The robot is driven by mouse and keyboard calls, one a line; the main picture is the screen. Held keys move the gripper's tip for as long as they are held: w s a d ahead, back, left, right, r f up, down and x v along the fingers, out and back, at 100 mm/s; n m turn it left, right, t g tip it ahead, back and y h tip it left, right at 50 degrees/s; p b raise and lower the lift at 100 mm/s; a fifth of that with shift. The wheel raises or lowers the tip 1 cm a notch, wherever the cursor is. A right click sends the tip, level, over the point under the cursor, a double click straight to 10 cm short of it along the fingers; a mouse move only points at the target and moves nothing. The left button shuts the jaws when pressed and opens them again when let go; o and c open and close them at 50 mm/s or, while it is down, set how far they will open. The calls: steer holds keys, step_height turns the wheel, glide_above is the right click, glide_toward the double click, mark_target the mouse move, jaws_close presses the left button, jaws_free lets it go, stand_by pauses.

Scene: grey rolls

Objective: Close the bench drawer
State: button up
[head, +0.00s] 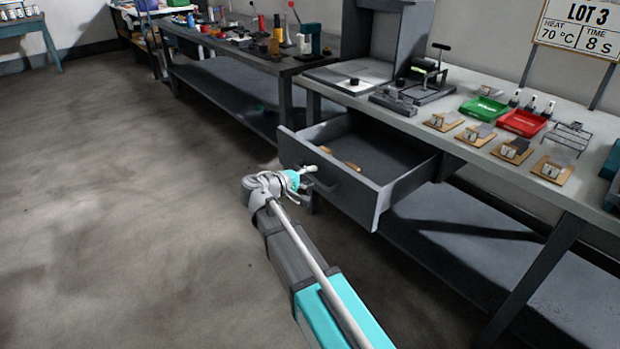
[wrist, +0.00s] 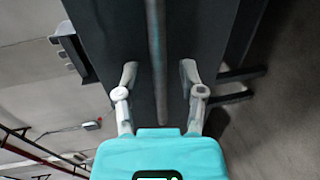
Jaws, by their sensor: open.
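The bench drawer (head: 359,201) is pulled well out from under the bench top on the right in the head view. Its dark front panel also fills the middle of the wrist view (wrist: 105,35). My gripper (head: 309,170) is at the outer side of that front panel. In the wrist view my gripper (wrist: 158,75) is open, with one finger on each side of a grey bar (wrist: 156,40) that looks like the drawer handle. Nothing is clamped between the fingers. I cannot tell whether they touch the bar or the panel.
The bench top (head: 470,150) holds a green tray (head: 483,109), a red tray (head: 521,123) and several small wooden boards. A lower shelf (head: 470,240) lies beneath the drawer. Another dark bench (head: 215,85) stands behind. The floor at left is clear.

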stand_by(0.3)
jaws_close()
steer(key=shift+w, duration=0.15)
stand_by(0.3)
